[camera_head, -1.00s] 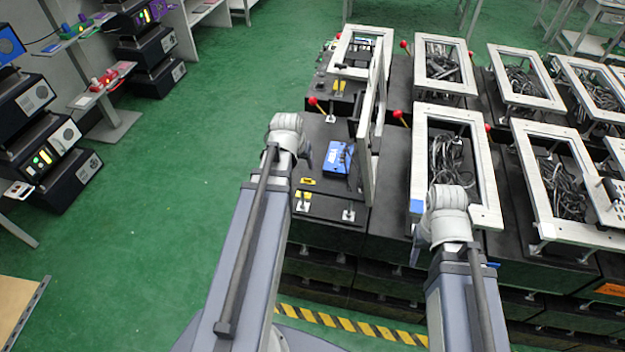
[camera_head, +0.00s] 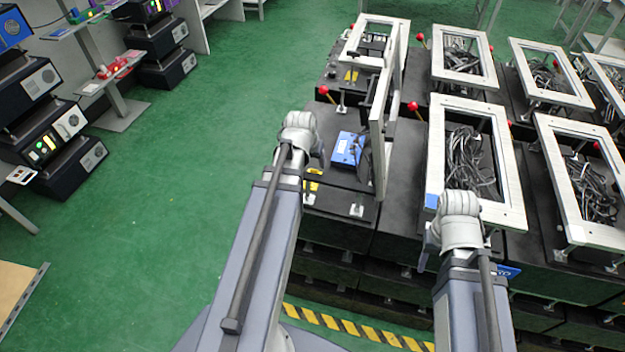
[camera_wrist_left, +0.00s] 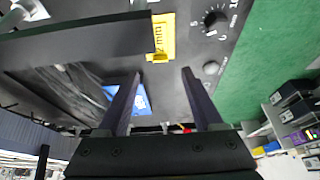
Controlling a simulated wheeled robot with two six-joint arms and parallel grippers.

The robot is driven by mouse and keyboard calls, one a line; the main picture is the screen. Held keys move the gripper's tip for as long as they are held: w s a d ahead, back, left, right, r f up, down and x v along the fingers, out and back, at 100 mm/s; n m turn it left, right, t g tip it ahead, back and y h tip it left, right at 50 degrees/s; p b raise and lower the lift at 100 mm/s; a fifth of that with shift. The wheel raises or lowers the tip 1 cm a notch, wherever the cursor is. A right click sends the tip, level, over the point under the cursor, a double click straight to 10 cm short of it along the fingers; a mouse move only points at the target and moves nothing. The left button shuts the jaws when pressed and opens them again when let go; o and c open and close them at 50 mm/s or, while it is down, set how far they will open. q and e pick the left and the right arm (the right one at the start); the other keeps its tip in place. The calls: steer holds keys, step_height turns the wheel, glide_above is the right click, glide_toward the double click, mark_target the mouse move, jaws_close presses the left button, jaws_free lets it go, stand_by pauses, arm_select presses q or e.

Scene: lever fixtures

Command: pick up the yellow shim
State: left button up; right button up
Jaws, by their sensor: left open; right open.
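The yellow shim (camera_wrist_left: 163,36) lies flat on the dark fixture top in the left wrist view, with black "2mm" lettering. In the head view, yellow (camera_head: 311,187) shows at the fixture's front left corner, partly hidden by my left wrist; I cannot tell its full outline there. My left gripper (camera_wrist_left: 161,74) is open and empty. Its two dark fingertips point towards the shim, which appears just beyond the gap between them, apart from both. My right arm's wrist (camera_head: 460,212) is over the neighbouring frame; its jaws are hidden.
A blue box (camera_head: 348,148) sits on the same fixture, beside an upright pale frame (camera_head: 378,150). A red-knobbed lever (camera_head: 324,90) stands behind. A dark bar (camera_wrist_left: 75,42) lies left of the shim, and a black dial (camera_wrist_left: 215,19) lies right.

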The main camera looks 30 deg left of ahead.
mark_target(314, 170)
arm_select(q)
steer(key=shift+w+a+f+b, duration=0.1)
steer(key=shift+w+f+b, duration=0.2)
steer(key=shift+f, duration=0.35)
steer(key=shift+f, duration=0.15)
steer(key=b+x, duration=0.5)
steer(key=shift+w, duration=0.1)
jaws_close()
